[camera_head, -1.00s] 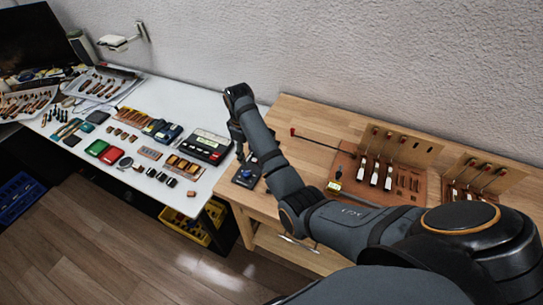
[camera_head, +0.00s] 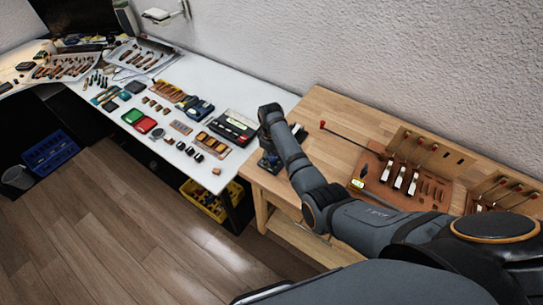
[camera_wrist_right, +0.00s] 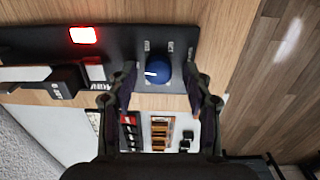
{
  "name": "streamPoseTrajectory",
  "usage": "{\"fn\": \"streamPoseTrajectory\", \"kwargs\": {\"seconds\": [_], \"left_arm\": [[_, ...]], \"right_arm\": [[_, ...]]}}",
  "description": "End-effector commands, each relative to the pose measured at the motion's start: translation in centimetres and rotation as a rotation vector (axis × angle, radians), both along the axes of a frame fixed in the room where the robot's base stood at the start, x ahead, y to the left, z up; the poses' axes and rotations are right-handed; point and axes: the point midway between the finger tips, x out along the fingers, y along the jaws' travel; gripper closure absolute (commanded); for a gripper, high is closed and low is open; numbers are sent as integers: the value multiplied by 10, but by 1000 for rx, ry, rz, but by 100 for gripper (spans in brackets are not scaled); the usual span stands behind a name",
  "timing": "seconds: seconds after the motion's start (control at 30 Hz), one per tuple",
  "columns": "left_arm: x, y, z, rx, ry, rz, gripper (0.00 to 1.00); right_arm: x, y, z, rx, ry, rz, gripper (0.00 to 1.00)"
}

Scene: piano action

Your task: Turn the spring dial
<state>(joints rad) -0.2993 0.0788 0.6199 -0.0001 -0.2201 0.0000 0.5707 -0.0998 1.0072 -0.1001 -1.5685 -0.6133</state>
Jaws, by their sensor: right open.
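The spring dial is a round blue knob (camera_wrist_right: 157,71) with a white mark, set on a black panel between printed labels in the right wrist view. My right gripper (camera_wrist_right: 160,79) is open, with one finger to each side of the knob. I cannot tell whether the fingers touch it. In the head view the black dial unit (camera_head: 269,162) sits at the near left corner of the wooden bench (camera_head: 320,105), partly behind my right arm. The right gripper's fingertips are hard to make out there. My left gripper is not in view.
A red lit indicator (camera_wrist_right: 83,34) and a dark block (camera_wrist_right: 62,82) are beside the knob. Piano-action boards (camera_head: 418,158) stand right on the bench. A long rod with a red tip (camera_head: 322,124) lies behind my arm. A white table (camera_head: 215,170) with many small parts adjoins at left.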

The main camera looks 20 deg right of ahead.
Motion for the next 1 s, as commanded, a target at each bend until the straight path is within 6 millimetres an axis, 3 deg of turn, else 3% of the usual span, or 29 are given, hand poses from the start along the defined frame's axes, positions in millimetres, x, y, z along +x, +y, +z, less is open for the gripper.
{"fn": "streamPoseTrajectory", "kwargs": {"seconds": [0.13, 0.5, 0.63, 0.8, 1.0], "left_arm": [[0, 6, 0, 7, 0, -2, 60], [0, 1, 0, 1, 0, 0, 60], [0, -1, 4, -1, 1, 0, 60], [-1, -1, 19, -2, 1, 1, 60], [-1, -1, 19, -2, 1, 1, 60]], "right_arm": [[0, 0, 0, -1, -1, 0, 49], [0, 0, 1, 0, 0, 0, 100], [0, 0, 3, 0, 0, -20, 100], [0, 0, 4, 0, 1, -173, 100], [1, 0, 1, 1, -2, -230, 100]]}}
